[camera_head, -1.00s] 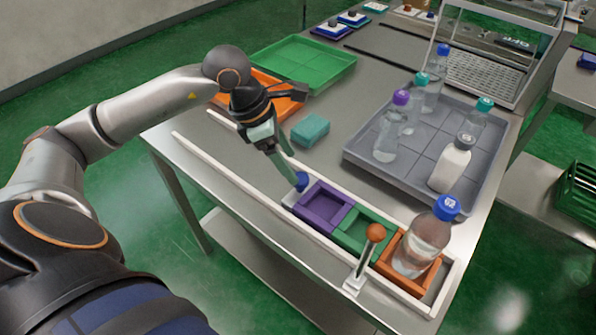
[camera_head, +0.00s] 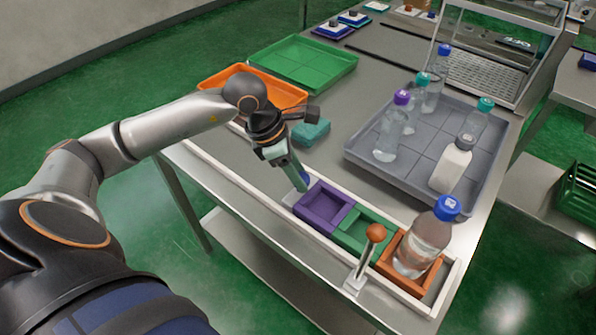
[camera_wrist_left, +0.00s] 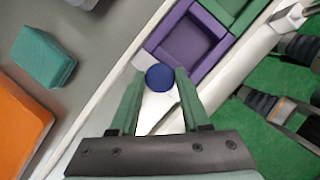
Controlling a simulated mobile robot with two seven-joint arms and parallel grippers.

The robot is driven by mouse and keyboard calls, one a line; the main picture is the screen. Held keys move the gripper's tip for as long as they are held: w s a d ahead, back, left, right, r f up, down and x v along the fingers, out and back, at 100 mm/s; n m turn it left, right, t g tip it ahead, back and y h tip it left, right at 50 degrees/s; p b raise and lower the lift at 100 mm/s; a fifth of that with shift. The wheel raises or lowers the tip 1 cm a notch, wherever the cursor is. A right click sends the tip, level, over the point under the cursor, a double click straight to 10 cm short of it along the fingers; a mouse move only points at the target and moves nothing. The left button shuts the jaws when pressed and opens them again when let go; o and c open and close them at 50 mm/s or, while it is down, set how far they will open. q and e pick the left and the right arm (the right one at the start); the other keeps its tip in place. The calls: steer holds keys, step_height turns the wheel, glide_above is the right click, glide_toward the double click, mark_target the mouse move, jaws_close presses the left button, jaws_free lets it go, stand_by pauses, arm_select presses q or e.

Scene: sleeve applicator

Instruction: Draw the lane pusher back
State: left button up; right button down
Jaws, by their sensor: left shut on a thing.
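In the head view the fingers hide most of the knob. The pusher is close against the purple tray (camera_head: 322,207); I cannot tell if they touch. My right gripper is not in view.
A green tray (camera_head: 362,232) and an orange tray (camera_head: 388,262) holding a blue-capped bottle (camera_head: 424,243) follow in the lane. A lever with an orange ball (camera_head: 375,232) stands by the near rail. The lane left of the pusher is clear. A teal block (camera_head: 311,132) lies behind.

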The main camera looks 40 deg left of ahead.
arm_select(q)
jaws_close()
stand_by(0.9)
